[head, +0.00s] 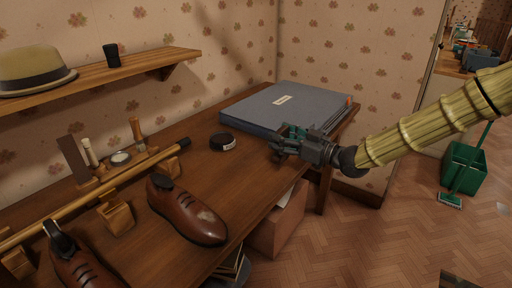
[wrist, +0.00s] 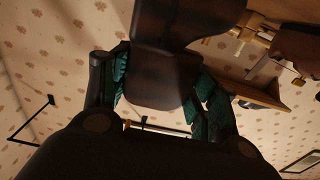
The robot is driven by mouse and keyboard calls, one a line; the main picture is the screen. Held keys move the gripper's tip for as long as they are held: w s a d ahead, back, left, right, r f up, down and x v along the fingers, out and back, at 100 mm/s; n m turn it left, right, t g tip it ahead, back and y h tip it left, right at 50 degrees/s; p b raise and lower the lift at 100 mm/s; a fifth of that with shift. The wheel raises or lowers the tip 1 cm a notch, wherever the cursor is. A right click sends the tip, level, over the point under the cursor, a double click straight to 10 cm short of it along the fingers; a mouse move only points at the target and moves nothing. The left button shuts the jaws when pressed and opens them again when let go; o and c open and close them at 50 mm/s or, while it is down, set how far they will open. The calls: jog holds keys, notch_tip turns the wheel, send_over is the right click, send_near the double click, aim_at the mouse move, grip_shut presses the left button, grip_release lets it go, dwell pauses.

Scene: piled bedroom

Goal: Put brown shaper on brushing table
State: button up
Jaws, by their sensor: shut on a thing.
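A dark brown, blocky thing (wrist: 165,85), which I take for the brown shaper, sits between the teal fingers of my gripper (wrist: 163,90) in the wrist view. My gripper also shows in the head view (head: 283,143), above the right part of the brown wooden table (head: 240,170), which I take for the brushing table. It is near the front corner of the blue-grey case. The held thing cannot be told apart from the brown table in the head view. Whether it touches the table is unclear.
A blue-grey case (head: 285,105) fills the table's back right. A round black tin (head: 222,142), a brown shoe (head: 188,212) and a long wooden rod (head: 95,194) lie left of my gripper. A shelf (head: 100,74) carries a hat (head: 34,70). Bare tabletop lies between tin and shoe.

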aim_at(281, 154)
jog(key=shift+w+a+f, duration=0.4)
jog(key=shift+a+f, duration=0.3)
jog(key=shift+a, duration=0.6)
jog(key=shift+w+a+f, duration=0.35)
jog(key=shift+a+f, duration=0.35)
jog(key=shift+a, duration=0.6)
jog(key=shift+w+a+f, duration=0.4)
jog(key=shift+a+f, duration=0.3)
jog(key=shift+a, duration=0.6)
jog(key=shift+f, duration=0.1)
jog(key=o, duration=1.2)
jog(key=shift+o, duration=0.2)
jog(key=v, duration=1.2)
